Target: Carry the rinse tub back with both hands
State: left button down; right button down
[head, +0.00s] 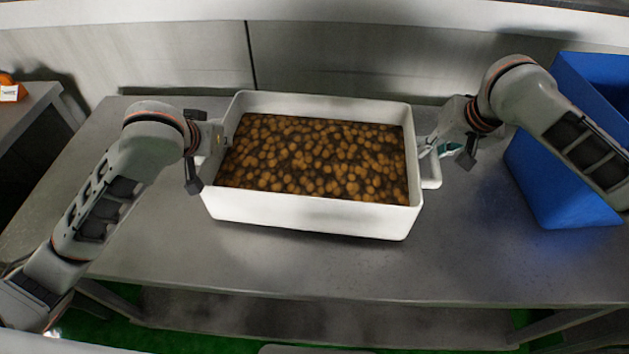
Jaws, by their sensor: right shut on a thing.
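The white rinse tub (310,214) is at the middle of the steel table and is full of small round brown things in dark liquid. I cannot tell whether it rests on the table or is just above it. My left gripper (208,148) is at the tub's left end; its fingers are mostly hidden, so I cannot tell whether they are closed on anything. My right gripper (429,151) is shut on the tub's right handle (432,178), which sticks out from that end.
A blue bin (562,190) stands on the right of the steel table (330,272), close to my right arm. A pale wall (350,58) runs behind the table. The table in front of the tub is clear. An orange thing (8,82) sits on another surface at far left.

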pick_arm(q)
jog(key=shift+w+a+f+b, duration=0.1)
jog(key=shift+a+f+b, duration=0.1)
jog(key=shift+f+b, duration=0.45)
pick_arm(e)
jog(key=shift+w+d+f, duration=0.1)
jog(key=shift+f, duration=0.65)
pick_arm(q)
jog(key=c, duration=2.5)
grip_release()
jog(key=shift+f, duration=0.25)
pick_arm(e)
jog(key=c, duration=2.2)
grip_release()
jog(key=shift+f, duration=0.2)
pick_arm(q)
jog(key=shift+o, duration=1.1)
jog(key=shift+s+d+r, duration=0.1)
jog(key=shift+s+r, duration=0.05)
jog(key=shift+s, duration=0.1)
pick_arm(e)
jog(key=shift+o, duration=1.1)
jog(key=shift+s+r, duration=0.15)
jog(key=shift+s, duration=0.1)
